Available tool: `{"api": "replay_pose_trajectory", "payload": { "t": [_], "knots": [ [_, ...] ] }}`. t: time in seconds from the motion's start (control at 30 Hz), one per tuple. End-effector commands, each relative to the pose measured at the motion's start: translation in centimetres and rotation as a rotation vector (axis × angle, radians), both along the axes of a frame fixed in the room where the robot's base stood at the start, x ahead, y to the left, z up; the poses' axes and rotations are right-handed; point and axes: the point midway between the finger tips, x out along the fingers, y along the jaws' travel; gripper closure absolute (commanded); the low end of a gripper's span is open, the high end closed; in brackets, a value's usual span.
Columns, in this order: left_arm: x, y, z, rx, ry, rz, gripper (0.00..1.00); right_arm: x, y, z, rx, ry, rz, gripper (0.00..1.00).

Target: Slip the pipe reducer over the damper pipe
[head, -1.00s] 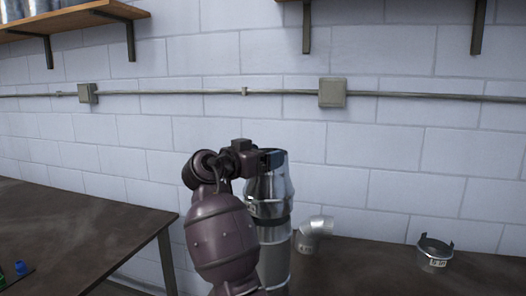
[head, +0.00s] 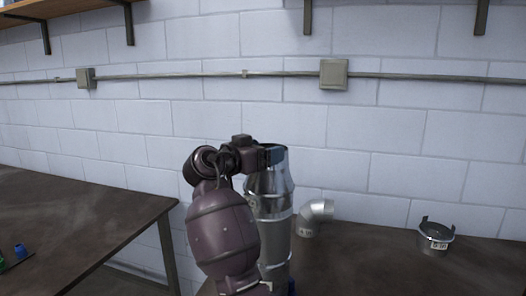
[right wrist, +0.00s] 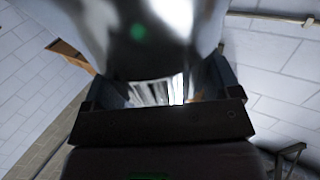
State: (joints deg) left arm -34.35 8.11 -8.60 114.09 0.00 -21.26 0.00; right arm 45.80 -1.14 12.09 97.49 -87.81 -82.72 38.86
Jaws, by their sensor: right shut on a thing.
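The pipe reducer (head: 268,181) is a shiny metal piece, upright near the middle of the head view. My right gripper (head: 272,155) is shut on its upper rim. The right wrist view shows the reducer's bright wall (right wrist: 150,40) between the jaws (right wrist: 160,95). The damper pipe (head: 276,249) stands upright directly below the reducer, partly hidden behind my arm. The two look lined up, and their edges meet in the picture. I cannot tell how far the reducer encloses the pipe. My left gripper is not identifiable in these views.
A metal elbow (head: 314,217) and a short labelled collar with tabs (head: 435,237) stand on the dark worktable (head: 372,262) to the right. Another table (head: 90,228) is at left, with a gap between. A block wall with a conduit (head: 200,76) is behind.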

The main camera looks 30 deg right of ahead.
Motion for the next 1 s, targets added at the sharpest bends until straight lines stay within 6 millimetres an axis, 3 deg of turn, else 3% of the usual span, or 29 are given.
{"api": "replay_pose_trajectory", "payload": {
  "t": [0.3,0.33,0.43,0.77,1.0],
  "knots": [
    [0.1,0.0,0.2,0.001,-0.006,-0.001,0.57,0.0,0.0,0.1,-0.001,-0.001,0.000,0.62],
    [0.1,0.0,0.2,0.001,-0.006,-0.001,0.57,0.0,0.0,0.1,-0.001,-0.001,0.000,0.14],
    [0.1,0.0,0.2,0.001,-0.006,-0.001,0.57,0.0,0.0,0.1,-0.001,-0.001,0.000,0.00],
    [-0.1,0.0,-0.2,0.001,0.000,-0.001,0.57,-0.1,0.6,0.0,0.000,0.000,0.001,0.00],
    [-0.4,0.1,-1.4,0.001,0.009,0.000,0.57,-0.7,4.1,-0.2,0.001,-0.002,0.004,0.00]
  ]
}}
